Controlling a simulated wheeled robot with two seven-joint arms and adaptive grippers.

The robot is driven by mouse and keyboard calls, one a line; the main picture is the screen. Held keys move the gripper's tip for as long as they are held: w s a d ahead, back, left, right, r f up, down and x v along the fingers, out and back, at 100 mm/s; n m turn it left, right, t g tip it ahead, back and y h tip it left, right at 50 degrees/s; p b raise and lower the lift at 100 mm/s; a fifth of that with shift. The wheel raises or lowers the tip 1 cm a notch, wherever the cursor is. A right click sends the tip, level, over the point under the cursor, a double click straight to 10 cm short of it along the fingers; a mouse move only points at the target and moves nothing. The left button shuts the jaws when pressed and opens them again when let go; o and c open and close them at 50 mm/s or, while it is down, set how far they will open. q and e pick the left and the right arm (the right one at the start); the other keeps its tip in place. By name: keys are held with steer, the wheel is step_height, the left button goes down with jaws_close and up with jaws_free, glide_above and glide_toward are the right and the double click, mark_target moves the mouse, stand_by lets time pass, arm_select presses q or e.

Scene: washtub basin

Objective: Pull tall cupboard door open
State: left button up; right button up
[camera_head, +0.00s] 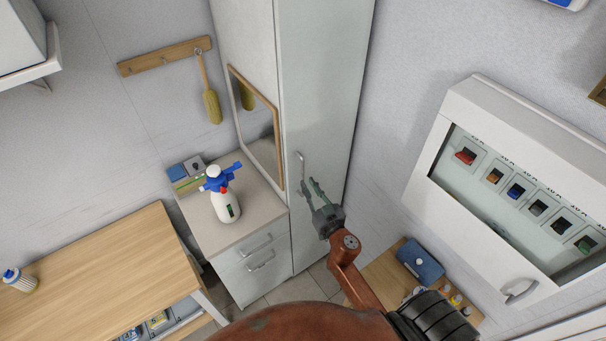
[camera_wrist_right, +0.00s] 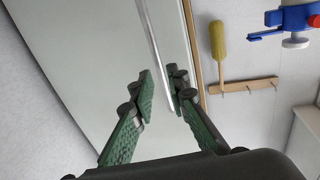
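The tall cupboard door (camera_head: 318,95) is a pale glossy panel, and it looks shut. Its slim metal handle (camera_head: 301,170) is upright near the door's left edge. My right gripper (camera_head: 310,186) is open in front of the door, close to the handle. In the right wrist view the handle bar (camera_wrist_right: 154,48) runs down to between the two green fingertips of the gripper (camera_wrist_right: 163,86). The fingers stay apart, and I see no clear grip on the bar. My left gripper is not in view.
A low cabinet (camera_head: 250,214) with drawers, carrying a spray bottle (camera_head: 226,205), stands left of the tall cupboard. A framed mirror (camera_head: 262,140) is beside the door. A white wall box (camera_head: 455,125) hangs at the right. A wooden table (camera_head: 110,280) is at lower left.

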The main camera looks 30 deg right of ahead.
mark_target(303, 176)
steer(key=w, duration=0.6)
steer(key=shift+d, duration=0.4)
steer(key=shift+s, duration=0.1)
steer(key=shift+c, duration=0.3)
jaws_close()
steer(key=shift+s, duration=0.1)
